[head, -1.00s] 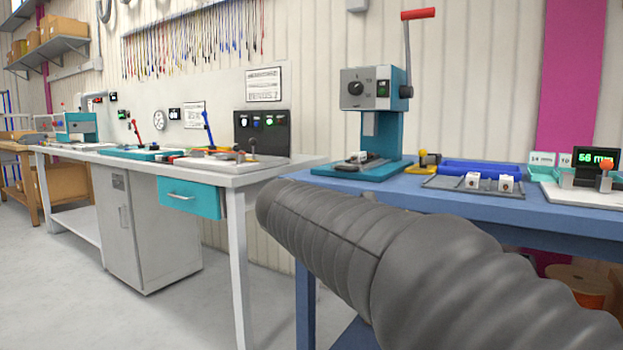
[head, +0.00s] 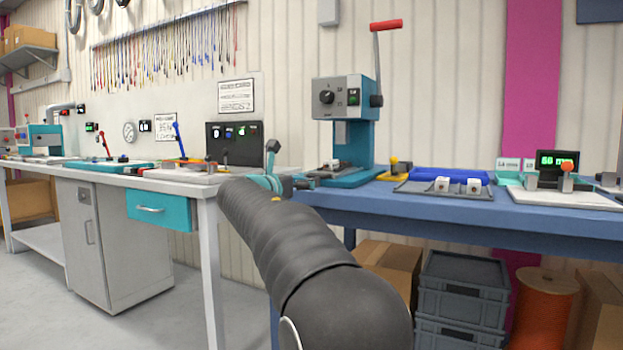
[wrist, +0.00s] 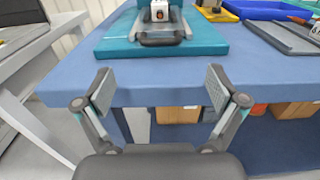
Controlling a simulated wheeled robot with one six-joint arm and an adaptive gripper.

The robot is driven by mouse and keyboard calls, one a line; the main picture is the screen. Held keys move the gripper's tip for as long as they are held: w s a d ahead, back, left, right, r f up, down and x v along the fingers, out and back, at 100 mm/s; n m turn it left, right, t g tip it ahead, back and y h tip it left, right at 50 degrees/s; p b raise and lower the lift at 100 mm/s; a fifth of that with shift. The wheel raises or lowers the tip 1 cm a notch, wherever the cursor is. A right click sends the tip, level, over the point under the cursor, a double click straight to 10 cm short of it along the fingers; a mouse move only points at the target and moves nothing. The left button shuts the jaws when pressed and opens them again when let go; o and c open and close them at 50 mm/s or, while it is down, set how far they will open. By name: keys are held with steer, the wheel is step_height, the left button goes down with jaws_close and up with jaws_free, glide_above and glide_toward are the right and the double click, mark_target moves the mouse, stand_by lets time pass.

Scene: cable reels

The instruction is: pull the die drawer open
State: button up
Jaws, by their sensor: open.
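A teal press (head: 345,110) with a red-tipped lever stands on the blue bench. In the wrist view, its teal base plate (wrist: 100,45) carries a small slide with a dark bar handle (wrist: 163,40) at the front and a white block (wrist: 159,12) behind it. The slide appears to be the die drawer; I cannot tell how far in it sits. My gripper (wrist: 161,88) is open and empty, in front of the bench edge, with the handle ahead, centred between the fingers and apart from them. A separate teal drawer (head: 160,210) hangs shut under the white bench.
The blue bench (head: 430,203) holds a grey tray (head: 445,190) with white blocks, a blue bin (head: 448,175) and a yellow item (head: 397,170) right of the press. Boxes, grey crates (head: 460,290) and an orange reel (head: 540,310) stand below. The white bench (head: 190,187) is at left.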

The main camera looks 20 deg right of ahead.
mark_target(314, 176)
steer(key=x, duration=0.7)
steer(key=shift+w+d, duration=0.15)
steer(key=shift+d, duration=0.1)
